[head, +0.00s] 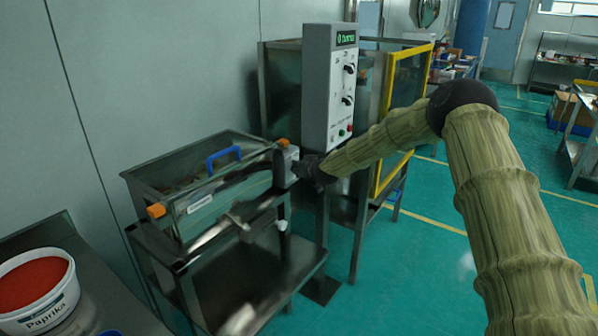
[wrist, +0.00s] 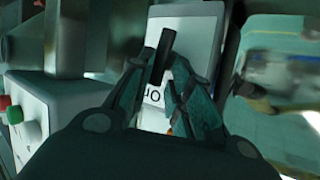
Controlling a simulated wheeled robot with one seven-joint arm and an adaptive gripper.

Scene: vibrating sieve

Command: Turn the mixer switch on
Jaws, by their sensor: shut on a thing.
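The mixer switch is a black lever (wrist: 161,58) on a pale plate (wrist: 190,35) with dark lettering, partly hidden, in the wrist view. My gripper (wrist: 165,75) is shut on this lever, with one finger on each side and the lever's end sticking out past the tips. In the head view my gripper (head: 308,169) is against a small grey box (head: 286,166) at the right end of the sieve's trough. The lever is hidden there by my gripper.
A grey control box (head: 330,90) with a green display, knobs and buttons stands just behind my gripper. Its red button (wrist: 14,115) shows in the wrist view. The trough has a blue handle (head: 223,157). A paprika tub (head: 40,290) stands front left. Open green floor lies right.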

